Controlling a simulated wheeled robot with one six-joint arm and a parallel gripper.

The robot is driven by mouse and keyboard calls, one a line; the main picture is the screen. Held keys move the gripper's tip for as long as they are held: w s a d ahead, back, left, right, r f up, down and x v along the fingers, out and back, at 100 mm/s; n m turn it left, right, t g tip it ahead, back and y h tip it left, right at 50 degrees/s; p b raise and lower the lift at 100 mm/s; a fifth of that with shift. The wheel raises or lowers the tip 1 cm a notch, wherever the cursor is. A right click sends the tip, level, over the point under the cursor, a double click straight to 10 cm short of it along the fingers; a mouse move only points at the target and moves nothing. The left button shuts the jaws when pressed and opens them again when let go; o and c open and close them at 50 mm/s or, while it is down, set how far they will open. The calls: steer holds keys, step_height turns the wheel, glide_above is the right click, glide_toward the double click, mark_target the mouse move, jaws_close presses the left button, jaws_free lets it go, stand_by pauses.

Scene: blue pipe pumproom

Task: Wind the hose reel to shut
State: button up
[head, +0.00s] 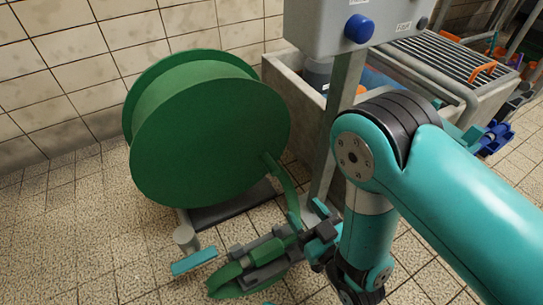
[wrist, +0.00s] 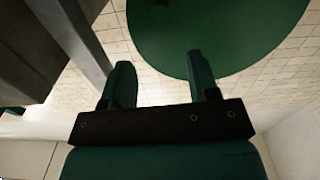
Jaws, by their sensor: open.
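The hose reel (head: 205,135) is a large green drum with round end discs, standing in front of the tiled wall. Its near disc faces me, and a green curved strip (head: 283,184) runs down from its right lower edge. In the wrist view the disc (wrist: 215,30) fills the top right, beyond my fingers. My gripper (wrist: 159,72) is open, its two dark green fingers apart with nothing seen between them. In the head view my arm reaches down in front of the reel. A green and grey assembly lies low there, and its parts are hard to separate.
A grey post (head: 341,130) stands right of the reel and carries a grey box (head: 325,28) with a blue knob (head: 359,28). Behind it is a trough with a metal grating (head: 440,55). Speckled tiled floor (head: 80,235) is clear at the left.

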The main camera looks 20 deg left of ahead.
mark_target(277, 172)
steer(key=b+x, duration=0.3)
steer(key=x, duration=1)
steer(key=shift+d+f, duration=0.1)
steer(key=shift+w+a+p, duration=0.2)
steer(key=shift+w+p, duration=0.05)
steer(key=shift+p, duration=0.45)
steer(key=shift+p+x, duration=0.95)
steer(key=shift+p, duration=0.1)
jaws_close()
steer(key=shift+s+a, duration=0.1)
steer(key=shift+a, duration=0.05)
